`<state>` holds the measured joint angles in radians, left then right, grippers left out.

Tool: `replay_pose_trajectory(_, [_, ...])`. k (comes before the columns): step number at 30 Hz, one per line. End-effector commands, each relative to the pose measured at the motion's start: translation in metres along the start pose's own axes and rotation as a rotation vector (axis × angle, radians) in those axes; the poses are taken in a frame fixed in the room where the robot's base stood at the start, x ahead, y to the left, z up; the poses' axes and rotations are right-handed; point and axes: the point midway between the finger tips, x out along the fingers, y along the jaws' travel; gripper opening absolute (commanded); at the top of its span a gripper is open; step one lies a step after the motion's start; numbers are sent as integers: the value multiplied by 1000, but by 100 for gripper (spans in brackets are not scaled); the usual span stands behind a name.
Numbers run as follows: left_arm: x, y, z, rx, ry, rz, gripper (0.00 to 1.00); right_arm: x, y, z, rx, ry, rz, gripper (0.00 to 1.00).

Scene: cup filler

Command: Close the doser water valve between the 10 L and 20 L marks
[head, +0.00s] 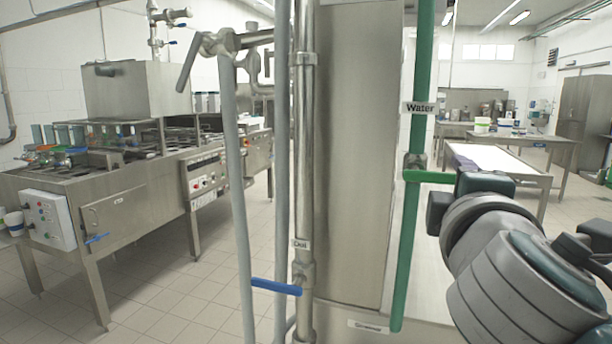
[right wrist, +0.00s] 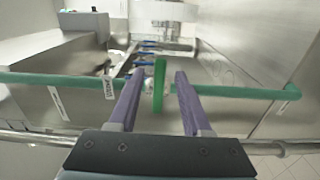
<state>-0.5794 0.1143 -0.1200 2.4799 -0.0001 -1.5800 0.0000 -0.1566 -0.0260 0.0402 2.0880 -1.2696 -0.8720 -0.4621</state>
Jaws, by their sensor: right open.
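The doser water valve has a green lever handle (head: 430,177) on the vertical green pipe (head: 420,70), below the "Water" label (head: 419,108). The handle sticks out to the right, across the pipe. In the right wrist view the green handle (right wrist: 159,84) stands between the two purple fingers of my right gripper (right wrist: 159,74), with a visible gap on each side. My right gripper is open at the handle; in the head view my wrist hides most of its fingers. My left gripper is not in view. No 10 L or 20 L marks are readable.
A steel column (head: 358,150) stands left of the green pipe. A steel pipe with a blue-handled valve (head: 276,287) and grey hoses (head: 237,200) stand nearer the left. A cup filling machine (head: 130,200) is at the left. Tables (head: 500,163) stand at the back right.

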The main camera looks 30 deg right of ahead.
Motion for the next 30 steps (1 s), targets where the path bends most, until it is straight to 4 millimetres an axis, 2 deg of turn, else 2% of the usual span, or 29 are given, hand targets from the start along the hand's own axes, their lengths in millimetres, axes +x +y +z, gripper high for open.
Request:
replay_pose_trajectory(1, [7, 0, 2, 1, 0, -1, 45, -12, -6, 0, 2, 1, -4, 49])
replay_pose_trajectory(6, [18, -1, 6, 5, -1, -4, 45, -46, -6, 0, 2, 1, -5, 49])
replay_pose_trajectory(10, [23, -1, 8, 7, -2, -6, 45, -64, -4, 0, 1, 0, -3, 49])
replay_pose_trajectory(15, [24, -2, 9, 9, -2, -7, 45, -73, -1, 0, 0, -2, -1, 49])
replay_pose_trajectory(23, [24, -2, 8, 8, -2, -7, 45, -73, -1, 0, 1, -2, -2, 49])
replay_pose_trajectory(26, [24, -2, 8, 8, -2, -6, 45, -73, -11, 2, 39, 1, -44, 49])
replay_pose_trajectory(29, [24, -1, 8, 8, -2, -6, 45, -76, -40, 7, 154, 3, -175, 49])
replay_pose_trajectory(30, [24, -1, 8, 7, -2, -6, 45, -80, -58, 9, 217, 1, -259, 49])
